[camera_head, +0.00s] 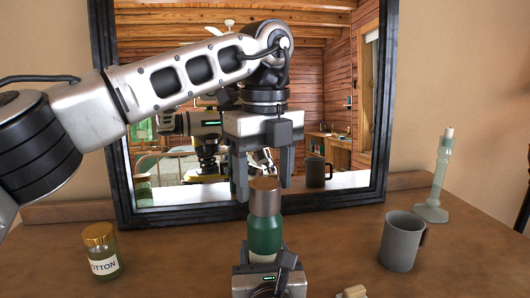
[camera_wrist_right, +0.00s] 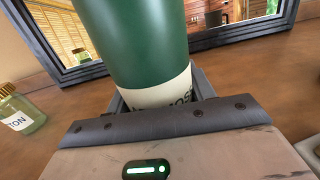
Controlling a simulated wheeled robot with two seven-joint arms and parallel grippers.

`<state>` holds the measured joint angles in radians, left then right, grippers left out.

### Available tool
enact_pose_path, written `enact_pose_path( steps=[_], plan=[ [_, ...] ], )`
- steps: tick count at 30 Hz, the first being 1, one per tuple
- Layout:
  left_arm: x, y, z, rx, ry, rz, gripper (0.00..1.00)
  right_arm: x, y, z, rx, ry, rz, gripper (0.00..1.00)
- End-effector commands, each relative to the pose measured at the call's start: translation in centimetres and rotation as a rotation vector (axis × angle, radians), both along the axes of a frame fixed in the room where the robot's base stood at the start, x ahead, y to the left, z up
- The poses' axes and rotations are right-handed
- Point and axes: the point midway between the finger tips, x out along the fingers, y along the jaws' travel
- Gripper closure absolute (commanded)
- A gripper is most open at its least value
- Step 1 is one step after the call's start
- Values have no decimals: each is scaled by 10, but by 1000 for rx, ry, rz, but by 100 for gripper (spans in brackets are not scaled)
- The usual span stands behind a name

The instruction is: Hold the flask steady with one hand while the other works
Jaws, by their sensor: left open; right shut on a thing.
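The flask (camera_head: 265,232) is dark green with a copper-brown cap and a pale label band. It stands upright on the wooden dresser in front of the mirror. My right gripper (camera_head: 268,268) is shut on its lower part from the front. The right wrist view shows the green body (camera_wrist_right: 135,40) and the lettered label between the fingers. My left gripper (camera_head: 263,178) is open, pointing down, with its fingers around or just above the cap; I cannot tell whether they touch it. The flask's base is hidden behind my right gripper.
A cotton jar (camera_head: 103,252) with a gold lid stands at the left. A grey mug (camera_head: 401,242) and a pale green candlestick (camera_head: 433,190) with a candle stand at the right. The black-framed mirror (camera_head: 378,110) rises behind. A small pale object (camera_head: 352,292) lies at the front edge.

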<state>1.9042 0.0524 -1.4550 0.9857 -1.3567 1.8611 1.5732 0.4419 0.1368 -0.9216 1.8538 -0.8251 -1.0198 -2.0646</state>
Motion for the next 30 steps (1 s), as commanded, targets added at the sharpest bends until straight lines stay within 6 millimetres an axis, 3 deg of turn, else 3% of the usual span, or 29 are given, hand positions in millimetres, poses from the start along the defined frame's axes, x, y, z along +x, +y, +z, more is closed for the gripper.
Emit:
enact_pose_path(
  steps=[6,16,17,21,26,30],
  plan=[
    [0,0,-22,0,0,1,37,0,0,-1,-1,3,0,100],
    [0,0,-25,0,-1,1,37,0,0,-1,-1,3,0,100],
    [0,0,-25,0,-1,1,40,0,0,-1,-1,3,0,100],
    [0,0,-25,0,-1,1,79,0,0,-1,0,3,0,100],
    [0,0,-25,0,0,-19,82,0,0,-1,0,3,0,100],
    [0,0,-26,0,0,-209,82,0,0,-1,0,3,0,100]
  ],
)
